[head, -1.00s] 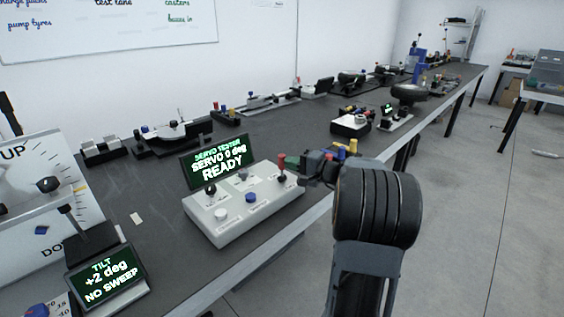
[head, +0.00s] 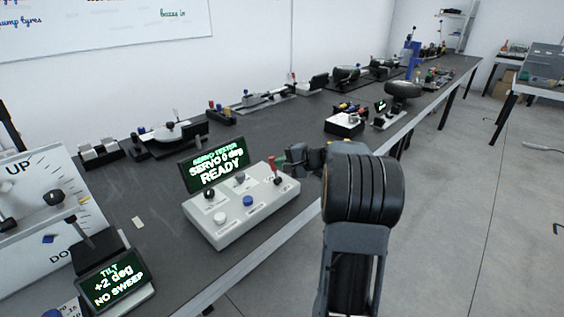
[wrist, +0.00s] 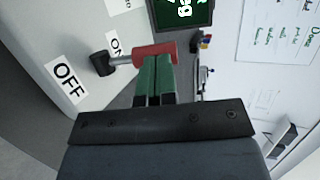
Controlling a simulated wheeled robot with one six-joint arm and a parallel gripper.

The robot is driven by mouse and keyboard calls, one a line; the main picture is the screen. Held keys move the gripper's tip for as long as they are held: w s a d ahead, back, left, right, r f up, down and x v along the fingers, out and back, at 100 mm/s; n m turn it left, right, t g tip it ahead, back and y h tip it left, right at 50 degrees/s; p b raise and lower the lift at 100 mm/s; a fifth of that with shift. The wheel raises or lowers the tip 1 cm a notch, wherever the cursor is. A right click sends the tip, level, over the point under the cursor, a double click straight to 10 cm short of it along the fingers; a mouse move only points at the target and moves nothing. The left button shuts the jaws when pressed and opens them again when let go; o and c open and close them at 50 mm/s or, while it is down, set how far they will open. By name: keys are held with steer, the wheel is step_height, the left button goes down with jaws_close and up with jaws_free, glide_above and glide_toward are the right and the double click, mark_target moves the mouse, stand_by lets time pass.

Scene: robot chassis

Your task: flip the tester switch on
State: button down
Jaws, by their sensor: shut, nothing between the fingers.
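The servo tester (head: 235,222) is a pale box on the bench with knobs, buttons and a screen (head: 213,170) reading "SERVO 0 deg READY". Its switch has a red-topped lever (head: 272,164) at the box's right end, leaning left in the head view. The red top also shows in the wrist view (wrist: 153,51), on a metal stem from a black base. An ON label (wrist: 116,46) and an OFF label (wrist: 67,84) flank it. My gripper (wrist: 157,72) is shut and empty, its green fingertips right at the red top, seemingly touching it; contact is partly hidden.
A tilt display (head: 112,281) and white dial board (head: 42,205) stand at left near the tester. Other devices line the bench's back. A black-and-white unit (head: 345,123) and a wheel (head: 403,89) stand further right. Open floor lies right of the bench.

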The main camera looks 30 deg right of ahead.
steer(key=shift+s+d, duration=0.1)
steer(key=shift+s+d+r, duration=0.15)
steer(key=shift+s, duration=0.15)
steer(key=v, duration=1.3)
steer(key=shift+f, duration=0.25)
steer(key=shift+s, duration=0.1)
